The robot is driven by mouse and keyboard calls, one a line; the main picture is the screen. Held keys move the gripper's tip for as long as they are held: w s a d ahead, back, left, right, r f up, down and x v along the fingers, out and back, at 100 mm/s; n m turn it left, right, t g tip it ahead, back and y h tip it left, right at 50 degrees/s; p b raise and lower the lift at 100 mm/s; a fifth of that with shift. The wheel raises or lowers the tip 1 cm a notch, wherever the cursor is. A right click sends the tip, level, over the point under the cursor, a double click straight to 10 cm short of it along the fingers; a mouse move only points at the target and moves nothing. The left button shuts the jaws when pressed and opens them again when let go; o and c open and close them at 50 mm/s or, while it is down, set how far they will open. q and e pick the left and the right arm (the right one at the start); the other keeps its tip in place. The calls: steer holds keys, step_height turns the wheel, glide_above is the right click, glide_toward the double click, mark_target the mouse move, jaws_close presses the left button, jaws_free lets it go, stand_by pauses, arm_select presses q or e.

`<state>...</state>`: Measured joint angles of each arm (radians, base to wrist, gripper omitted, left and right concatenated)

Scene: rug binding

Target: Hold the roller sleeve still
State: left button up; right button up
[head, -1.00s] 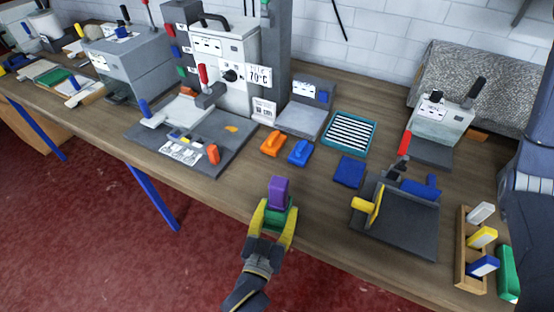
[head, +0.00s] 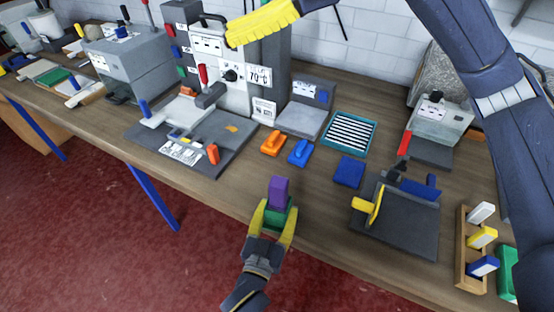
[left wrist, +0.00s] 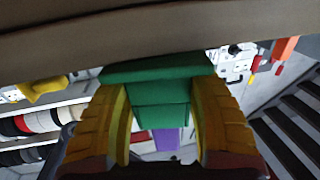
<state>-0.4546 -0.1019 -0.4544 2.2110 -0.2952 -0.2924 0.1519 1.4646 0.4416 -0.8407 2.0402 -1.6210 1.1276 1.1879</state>
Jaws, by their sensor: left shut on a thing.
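My left gripper (head: 274,218) is shut on a green piece with a purple block above it (head: 279,191), just off the table's front edge. In the left wrist view the green part (left wrist: 160,92) sits between both yellow fingers, and the purple part (left wrist: 166,139) shows beyond it. I cannot tell for sure which thing is the roller sleeve. My right gripper (head: 262,23) shows as a yellow ribbed finger at the top, in front of the heater box; its opening is hidden.
The dark tray with a yellow handle (head: 398,225) stands right of my left gripper. A blue pad (head: 349,172), an orange block (head: 273,143) and a blue block (head: 300,153) lie behind. A wooden rack (head: 467,255) is at the right edge.

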steer(key=s+a+f+h, duration=0.3)
steer(key=f, duration=0.4)
steer(key=m+t+h, duration=0.3)
steer(key=m+h, duration=0.2)
steer(key=h, duration=0.7)
glide_above(280, 190)
steer(key=f, duration=1.9)
steer(key=shift+w+a+f, duration=0.35)
steer(key=shift+a, duration=0.05)
steer(key=shift+d+f, duration=0.1)
steer(key=shift+f, duration=0.2)
steer(key=f, duration=0.3)
steer(key=w+f, duration=0.1)
steer(key=f, duration=0.7)
steer(key=shift+w+d+f, duration=0.15)
steer(key=shift+w+d, duration=0.1)
steer(key=shift+w, duration=0.15)
